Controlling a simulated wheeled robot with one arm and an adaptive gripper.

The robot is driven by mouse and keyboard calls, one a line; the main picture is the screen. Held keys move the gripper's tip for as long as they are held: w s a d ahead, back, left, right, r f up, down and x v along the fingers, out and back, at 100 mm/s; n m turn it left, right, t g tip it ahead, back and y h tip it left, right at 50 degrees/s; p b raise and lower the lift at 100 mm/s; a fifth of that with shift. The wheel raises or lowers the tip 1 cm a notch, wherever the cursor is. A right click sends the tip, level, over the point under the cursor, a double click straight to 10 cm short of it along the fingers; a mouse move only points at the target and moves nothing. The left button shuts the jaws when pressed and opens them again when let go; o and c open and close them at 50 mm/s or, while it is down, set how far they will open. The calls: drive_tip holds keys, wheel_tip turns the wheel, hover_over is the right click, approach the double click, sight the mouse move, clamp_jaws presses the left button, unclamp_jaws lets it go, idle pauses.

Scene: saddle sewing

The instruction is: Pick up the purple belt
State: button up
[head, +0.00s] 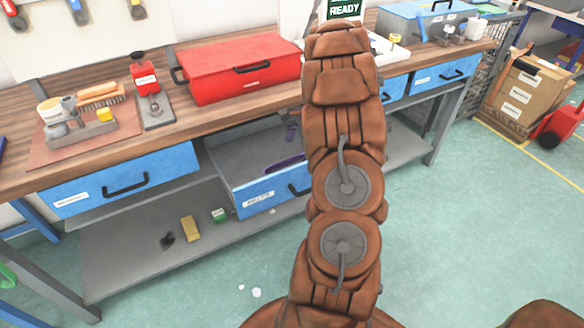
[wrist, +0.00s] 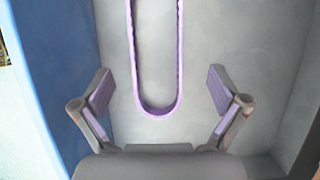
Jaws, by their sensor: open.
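The purple belt (wrist: 179,62) lies as a long U-shaped loop on the grey floor of an open drawer in the wrist view. Its rounded end points toward my gripper (wrist: 160,90), and its far part runs out of the top of the picture. My gripper is open, with one purple-padded finger on each side of the loop and nothing between them touching it that I can see. In the head view, parts of the belt (head: 284,165) show inside the open blue drawer (head: 257,199). My arm hides part of the drawer and my gripper there.
The workbench (head: 215,118) carries a red toolbox (head: 240,68), a red-topped tool (head: 147,85) and a brush (head: 101,94). A closed blue drawer (head: 120,180) is at left. The lower shelf (head: 150,245) holds several small items. The drawer's blue wall (wrist: 50,70) is close at left.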

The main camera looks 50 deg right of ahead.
sight(281, 164)
drive_tip(key=shift+s+p+x, duration=0.15)
drive_tip(key=shift+p+x, duration=0.05)
drive_tip(key=shift+x, duration=1.1)
drive_tip(key=shift+s+p+x, duration=0.15)
drive_tip(key=shift+x, duration=1.15)
drive_tip(key=c, duration=1.3)
